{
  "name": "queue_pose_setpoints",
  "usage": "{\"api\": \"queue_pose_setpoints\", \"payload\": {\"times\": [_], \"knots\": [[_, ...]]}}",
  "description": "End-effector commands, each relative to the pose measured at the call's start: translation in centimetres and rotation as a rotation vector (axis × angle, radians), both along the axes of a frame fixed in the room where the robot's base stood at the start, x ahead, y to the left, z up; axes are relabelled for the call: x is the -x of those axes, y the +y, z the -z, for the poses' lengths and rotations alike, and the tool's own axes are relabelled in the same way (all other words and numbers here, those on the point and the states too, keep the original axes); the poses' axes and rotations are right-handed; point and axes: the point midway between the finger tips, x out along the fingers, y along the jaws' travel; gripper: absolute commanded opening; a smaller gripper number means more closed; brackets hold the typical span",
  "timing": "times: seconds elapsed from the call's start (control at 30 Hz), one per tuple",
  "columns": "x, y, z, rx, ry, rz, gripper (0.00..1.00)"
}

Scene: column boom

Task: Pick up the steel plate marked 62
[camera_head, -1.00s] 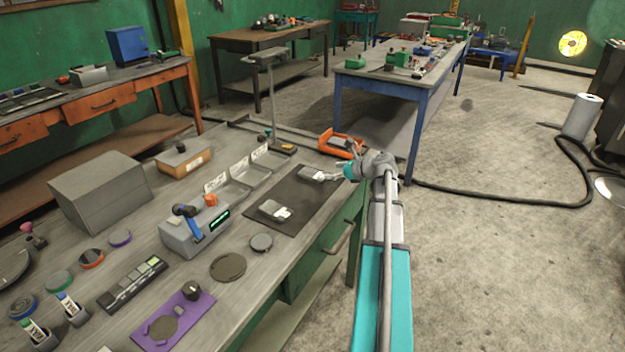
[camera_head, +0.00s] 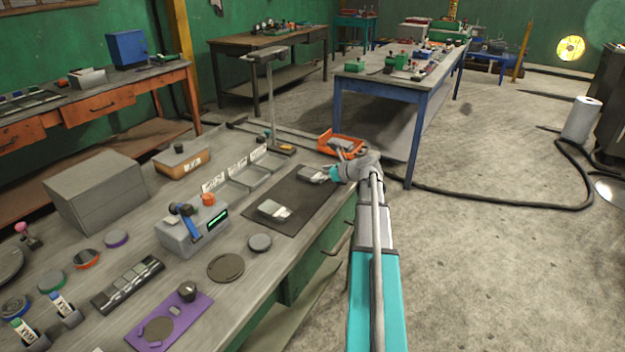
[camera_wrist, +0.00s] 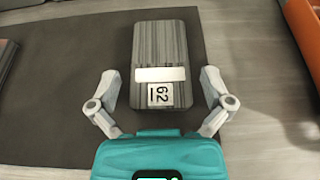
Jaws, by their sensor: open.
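The steel plate marked 62 (camera_wrist: 160,45) lies flat on a dark mat (camera_wrist: 80,60) in the wrist view. It is a grey brushed block with a white strip and a label reading 62. My gripper (camera_wrist: 161,85) is open, with one finger on each side of the plate's near end and gaps between. In the head view the plate (camera_head: 311,173) is at the far end of the mat (camera_head: 290,206), with my gripper (camera_head: 328,174) at its right side. Contact cannot be told.
A second plate (camera_head: 274,210) lies on the mat nearer the camera. An orange tray (camera_head: 325,141) stands just beyond the mat. Grey labelled bins (camera_head: 232,190) line the mat's left side. A pole on a stand (camera_head: 270,95) rises behind.

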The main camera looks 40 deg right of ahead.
Motion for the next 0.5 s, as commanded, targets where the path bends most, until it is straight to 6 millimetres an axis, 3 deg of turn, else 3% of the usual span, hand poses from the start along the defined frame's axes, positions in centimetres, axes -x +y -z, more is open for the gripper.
{"api": "queue_pose_setpoints", "payload": {"times": [0.13, 0.5], "knots": [[-1.17, 0.45, 0.56, 0.001, 0.0, -0.001, 1.0], [-1.36, 0.59, 0.53, 0.001, 0.0, -0.001, 1.0]]}}
